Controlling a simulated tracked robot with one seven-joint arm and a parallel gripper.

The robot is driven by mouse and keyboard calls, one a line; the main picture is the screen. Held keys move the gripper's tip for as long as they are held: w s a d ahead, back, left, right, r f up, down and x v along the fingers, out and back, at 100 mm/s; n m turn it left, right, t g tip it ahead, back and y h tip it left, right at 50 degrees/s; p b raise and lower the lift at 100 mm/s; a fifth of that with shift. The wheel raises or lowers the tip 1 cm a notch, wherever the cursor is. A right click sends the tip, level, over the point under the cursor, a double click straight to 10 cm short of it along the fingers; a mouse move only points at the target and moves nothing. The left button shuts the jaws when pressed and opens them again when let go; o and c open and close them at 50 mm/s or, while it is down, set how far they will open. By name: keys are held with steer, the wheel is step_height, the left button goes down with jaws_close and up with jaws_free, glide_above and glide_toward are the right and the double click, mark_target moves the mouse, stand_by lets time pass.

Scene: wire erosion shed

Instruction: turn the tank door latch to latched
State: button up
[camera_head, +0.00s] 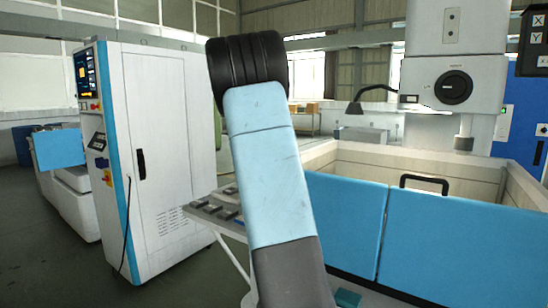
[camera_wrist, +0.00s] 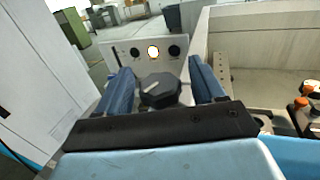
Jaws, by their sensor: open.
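In the wrist view, a dark, many-sided knob (camera_wrist: 160,91) with a pale pointer line stands between the two blue fingers of my gripper (camera_wrist: 160,72). The fingers are open, with gaps visible on both sides of the knob. The pointer line slants from lower left to upper right. I cannot tell for certain that this knob is the tank door latch. In the head view, the blue tank door panels (camera_head: 440,245) close the front of the work tank, and a black handle (camera_head: 424,184) rises above them. My gripper is hidden in the head view behind my own arm.
The pale tank wall (camera_wrist: 265,38) rises at right. A white control cabinet (camera_head: 160,150) stands left of my arm.

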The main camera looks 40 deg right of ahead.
steer(key=v, duration=1.3)
steer(key=shift+s+a, duration=0.25)
steer(key=shift+a, duration=0.05)
steer(key=shift+f, duration=0.1)
